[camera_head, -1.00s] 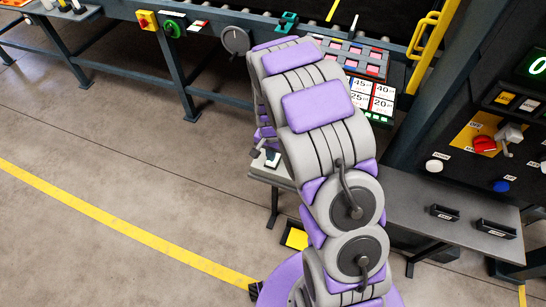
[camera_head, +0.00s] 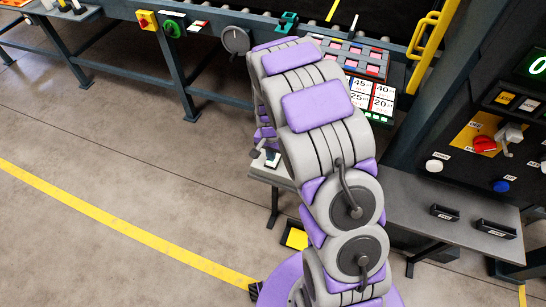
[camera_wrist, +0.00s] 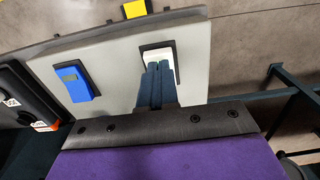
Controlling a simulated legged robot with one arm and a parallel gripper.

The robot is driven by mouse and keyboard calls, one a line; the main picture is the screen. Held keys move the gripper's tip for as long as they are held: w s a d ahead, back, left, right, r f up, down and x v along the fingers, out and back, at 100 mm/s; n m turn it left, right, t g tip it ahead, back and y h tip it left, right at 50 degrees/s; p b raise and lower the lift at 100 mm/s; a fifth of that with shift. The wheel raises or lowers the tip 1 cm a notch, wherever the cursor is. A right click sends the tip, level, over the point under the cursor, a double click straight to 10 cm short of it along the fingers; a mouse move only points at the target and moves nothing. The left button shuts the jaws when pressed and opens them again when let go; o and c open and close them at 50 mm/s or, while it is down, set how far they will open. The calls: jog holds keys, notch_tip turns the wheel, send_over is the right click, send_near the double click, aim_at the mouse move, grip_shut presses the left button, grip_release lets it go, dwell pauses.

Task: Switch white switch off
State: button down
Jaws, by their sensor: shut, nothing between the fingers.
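In the wrist view, the white switch (camera_wrist: 160,50) sits in a black frame on a light grey panel (camera_wrist: 115,62). My gripper (camera_wrist: 157,68) is shut and empty, its dark blue fingers side by side. Its fingertips overlap the lower part of the white switch in the picture and hide it. I cannot tell whether they touch it or which way it is tipped. A blue switch (camera_wrist: 74,80) in a black frame is to the left on the same panel. In the head view my arm hides most of this area, and my fingertips are not clearly seen.
In the wrist view, a yellow block (camera_wrist: 135,9) lies beyond the panel, and dark beams (camera_wrist: 292,90) stand at the right. In the head view, a control cabinet (camera_head: 500,130) with a red knob (camera_head: 484,144) and a grey side table (camera_head: 425,200) are at the right. Floor at left is clear.

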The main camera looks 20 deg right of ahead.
jog(key=shift+f, duration=0.85)
dwell(0.4)
jog(key=shift+r, duration=0.15)
jog(key=shift+r+p, duration=1)
jog(key=shift+r, duration=2.35)
jog(key=s+r+n+b, duration=0.1)
jog(key=s+r+n, duration=0.1)
jog(key=s+r, duration=0.7)
jog(key=s+r+n+g+b, duration=0.1)
jog(key=s+r, duration=0.3)
jog(key=s, duration=0.8)
jog(key=s+r+n+b, duration=0.1)
jog(key=s+r+n, duration=0.3)
jog(key=s, duration=0.9)
jog(key=shift+r+g, duration=0.4)
jog(key=shift+r, duration=0.15)
